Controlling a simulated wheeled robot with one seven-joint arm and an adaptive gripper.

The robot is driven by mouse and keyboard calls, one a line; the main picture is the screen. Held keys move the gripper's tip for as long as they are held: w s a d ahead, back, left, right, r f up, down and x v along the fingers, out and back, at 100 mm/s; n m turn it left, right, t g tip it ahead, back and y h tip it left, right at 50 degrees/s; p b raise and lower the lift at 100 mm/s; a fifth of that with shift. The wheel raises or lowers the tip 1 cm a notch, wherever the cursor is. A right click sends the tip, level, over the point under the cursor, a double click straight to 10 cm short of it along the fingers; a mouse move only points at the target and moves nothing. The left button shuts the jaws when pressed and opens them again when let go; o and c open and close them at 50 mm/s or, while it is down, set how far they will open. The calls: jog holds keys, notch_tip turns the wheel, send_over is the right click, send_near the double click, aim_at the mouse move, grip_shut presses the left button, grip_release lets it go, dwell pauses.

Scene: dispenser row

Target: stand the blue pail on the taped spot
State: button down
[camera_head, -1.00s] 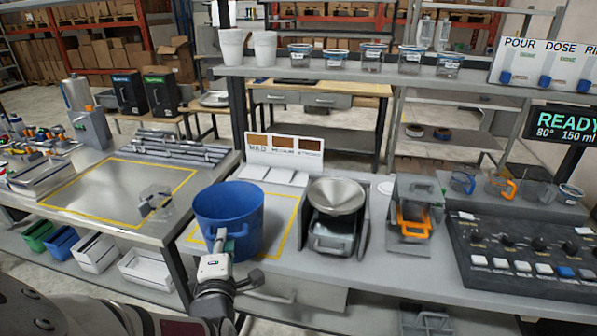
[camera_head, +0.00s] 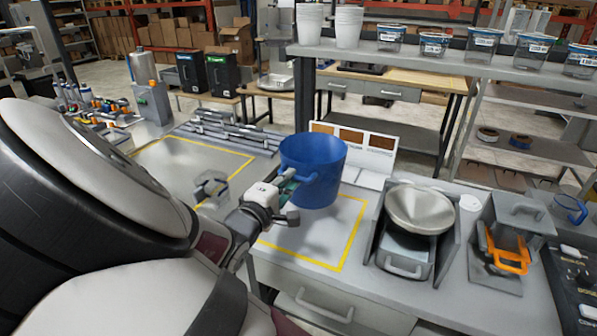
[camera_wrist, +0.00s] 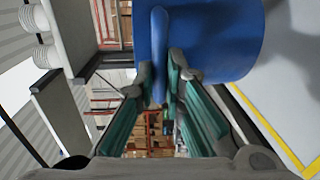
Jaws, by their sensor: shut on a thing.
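The blue pail (camera_head: 313,165) is upright, held in the air above the bench beside the sample boards. My gripper (camera_head: 286,184) is shut on the pail's handle, on its near left side. In the wrist view the two fingers (camera_wrist: 165,88) close around the blue handle (camera_wrist: 159,40), with the pail's wall (camera_wrist: 215,40) right behind it. Yellow tape outlines a square (camera_head: 345,250) on the grey bench below the pail. Its far left part is hidden behind the pail and gripper. A second, larger taped area (camera_head: 232,158) lies on the bench to the left.
A metal bowl on a scale-like stand (camera_head: 420,207) is right of the taped square. A grey holder with an orange handle (camera_head: 508,255) is further right. A shelf with cups (camera_head: 430,62) hangs behind.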

send_near(298, 194)
jog(key=x, duration=0.4)
jog(key=shift+w, duration=0.25)
jog(key=c, duration=1.7)
grip_release()
jog(key=shift+f, duration=0.1)
jog(key=shift+o, duration=0.2)
jog(key=v, duration=1.2)
